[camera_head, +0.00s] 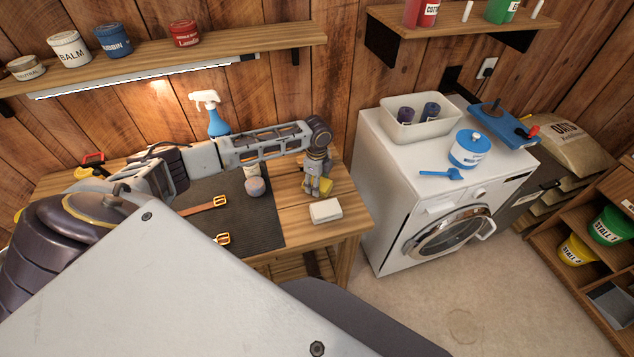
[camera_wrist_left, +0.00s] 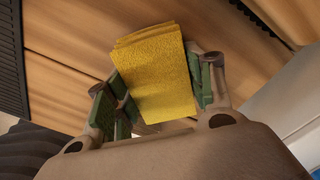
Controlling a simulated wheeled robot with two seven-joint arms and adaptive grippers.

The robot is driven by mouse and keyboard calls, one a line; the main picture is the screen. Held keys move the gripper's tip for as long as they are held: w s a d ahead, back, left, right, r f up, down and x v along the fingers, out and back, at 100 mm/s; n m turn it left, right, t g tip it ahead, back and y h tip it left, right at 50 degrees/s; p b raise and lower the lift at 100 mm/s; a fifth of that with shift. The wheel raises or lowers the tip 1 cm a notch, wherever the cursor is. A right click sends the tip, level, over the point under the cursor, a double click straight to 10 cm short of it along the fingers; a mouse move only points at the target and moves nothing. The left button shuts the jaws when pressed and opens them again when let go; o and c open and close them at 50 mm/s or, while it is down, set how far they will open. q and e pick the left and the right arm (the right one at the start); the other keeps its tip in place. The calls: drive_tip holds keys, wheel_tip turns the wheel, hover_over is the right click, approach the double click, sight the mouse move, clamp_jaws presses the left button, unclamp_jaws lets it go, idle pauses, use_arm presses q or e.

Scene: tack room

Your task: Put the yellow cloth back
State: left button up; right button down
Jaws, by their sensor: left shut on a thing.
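The yellow cloth (camera_wrist_left: 158,75) is a folded, textured stack in the left wrist view, between the green-padded fingers of my left gripper (camera_wrist_left: 160,95). My left gripper is shut on it. In the head view, my left gripper (camera_head: 318,188) points down over the right end of the wooden workbench (camera_head: 300,228), and a bit of the yellow cloth (camera_head: 326,185) shows at its fingers. I cannot tell whether the cloth touches the bench top. My right gripper is not in view.
A white block (camera_head: 326,210) lies on the bench just in front of the gripper. A dark mat (camera_head: 262,225) with straps and a small round jar (camera_head: 255,187) is to the left. A blue-and-white spray bottle (camera_head: 209,112) stands behind the arm. A white washer (camera_head: 400,175) stands right.

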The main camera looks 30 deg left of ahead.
use_arm(q)
drive_tip(key=shift+f, duration=0.15)
drive_tip(key=o, duration=1)
wheel_tip(320, 180, up, 12)
drive_tip(key=shift+r+b, duration=0.15)
drive_tip(key=shift+b, duration=0.5)
drive_tip(key=shift+s, duration=0.1)
idle(0.7)
